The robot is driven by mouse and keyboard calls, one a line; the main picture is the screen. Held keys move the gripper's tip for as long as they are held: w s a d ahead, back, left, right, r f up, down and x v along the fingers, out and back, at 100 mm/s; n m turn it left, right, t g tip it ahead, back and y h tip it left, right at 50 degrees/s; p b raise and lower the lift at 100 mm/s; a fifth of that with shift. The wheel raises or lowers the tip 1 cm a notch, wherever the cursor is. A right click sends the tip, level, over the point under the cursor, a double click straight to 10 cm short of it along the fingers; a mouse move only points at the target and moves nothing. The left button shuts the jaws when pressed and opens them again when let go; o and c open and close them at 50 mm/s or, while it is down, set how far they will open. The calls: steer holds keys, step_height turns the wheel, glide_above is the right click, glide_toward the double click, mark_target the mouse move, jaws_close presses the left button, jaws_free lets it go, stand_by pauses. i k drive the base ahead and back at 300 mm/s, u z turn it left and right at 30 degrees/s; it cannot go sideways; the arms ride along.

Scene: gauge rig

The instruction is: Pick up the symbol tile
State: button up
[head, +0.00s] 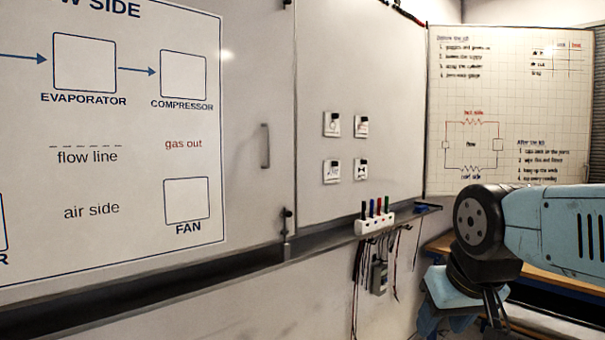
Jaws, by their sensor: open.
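Several small white square tiles with dark marks and dark tops are on the whiteboard panel in the middle of the head view, in two rows of two. They are the upper left tile (331,124), the upper right tile (361,126), the lower left tile (331,171) and the lower right tile (361,169). The marks are too small to read surely, so I cannot tell which one the task means. My gripper (495,308) is at the lower right, below my arm's black joint, partly hidden. It is open, well apart from the tiles.
A white holder with several markers (374,222) sits on the board's ledge, with cables and a small grey device (379,277) hanging below. A handle (265,146) sticks out of the board. A diagram sheet (120,185) with empty boxes is at left. A wooden bench (565,279) is at right.

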mark_target(331, 168)
steer(key=u, duration=0.15)
steer(key=i, duration=1)
steer(key=z, duration=0.1)
